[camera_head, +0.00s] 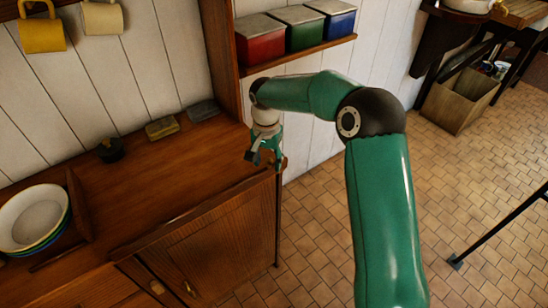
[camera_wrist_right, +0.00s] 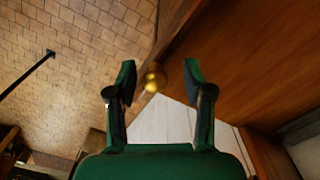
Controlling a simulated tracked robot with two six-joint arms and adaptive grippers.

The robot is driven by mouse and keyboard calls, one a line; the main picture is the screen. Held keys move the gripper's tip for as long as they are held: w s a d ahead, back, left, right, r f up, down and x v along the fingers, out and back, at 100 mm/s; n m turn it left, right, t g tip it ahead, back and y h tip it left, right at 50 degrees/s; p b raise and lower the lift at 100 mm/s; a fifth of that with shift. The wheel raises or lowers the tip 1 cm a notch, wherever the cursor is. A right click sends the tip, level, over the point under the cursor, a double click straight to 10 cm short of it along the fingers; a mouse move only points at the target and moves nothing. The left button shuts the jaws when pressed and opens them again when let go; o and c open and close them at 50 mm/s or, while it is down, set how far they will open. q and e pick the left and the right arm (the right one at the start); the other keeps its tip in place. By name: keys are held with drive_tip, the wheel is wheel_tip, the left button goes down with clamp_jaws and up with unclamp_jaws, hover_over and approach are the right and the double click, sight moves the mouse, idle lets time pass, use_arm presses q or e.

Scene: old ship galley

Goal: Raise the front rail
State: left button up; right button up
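My right gripper (camera_head: 262,154) hangs over the front right corner of the wooden counter (camera_head: 180,165). In the right wrist view, its two green fingers (camera_wrist_right: 160,85) are apart. A round brass knob (camera_wrist_right: 155,79) shows between the fingertips, nearer the left one, with no clear contact. A wooden edge strip (camera_head: 195,216) runs along the counter's front; I cannot tell for certain whether it is the front rail or whether it is lowered. In the right wrist view, a dark wooden edge (camera_wrist_right: 180,32) runs up from the knob. My left gripper is not in view.
Stacked bowls (camera_head: 34,218) stand at the counter's left behind a wooden divider (camera_head: 79,204). Small items (camera_head: 161,128) lie at the back. A shelf with coloured tins (camera_head: 290,38) is beyond the upright panel. My right arm crosses above open tiled floor (camera_head: 460,180).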

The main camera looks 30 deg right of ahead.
drive_tip(key=shift+s, duration=0.1)
wheel_tip(320, 180, up, 12)
idle(0.5)
drive_tip(key=shift+f, duration=0.1)
idle(0.4)
